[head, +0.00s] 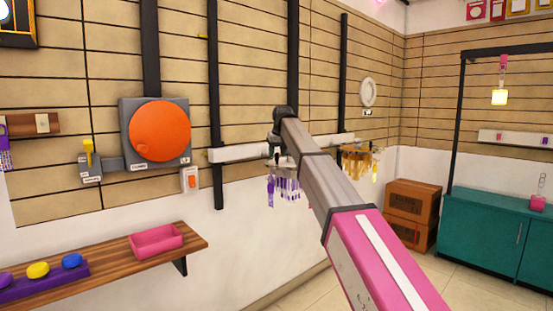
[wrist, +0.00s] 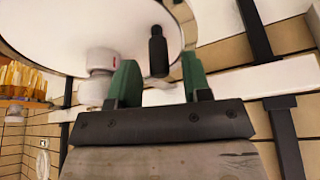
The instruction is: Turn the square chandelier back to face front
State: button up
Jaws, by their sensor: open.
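A gold chandelier (head: 357,160) with a squarish top and hanging pieces sits on the wall rail, right of my arm. Its gold pieces also show at the left edge of the wrist view (wrist: 22,82). A clear and purple chandelier (head: 287,187) hangs lower, partly hidden behind my arm. Which is the square one, and which way it faces, I cannot tell for sure. My gripper (wrist: 158,78) is open, its green fingers apart. A black peg (wrist: 158,52) on a white round plate (wrist: 60,30) shows between them; a white knob (wrist: 101,60) is beside the left finger. Contact is unclear.
A white rail (head: 232,152) and black vertical bars (head: 214,100) line the slatted wall. A grey box with an orange disc (head: 160,130) is mounted left. A wooden shelf (head: 110,265) holds a pink tray (head: 156,240). Boxes (head: 412,203) and a teal cabinet (head: 485,230) stand right.

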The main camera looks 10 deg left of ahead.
jog(key=shift+x, duration=1.4)
grip_shut()
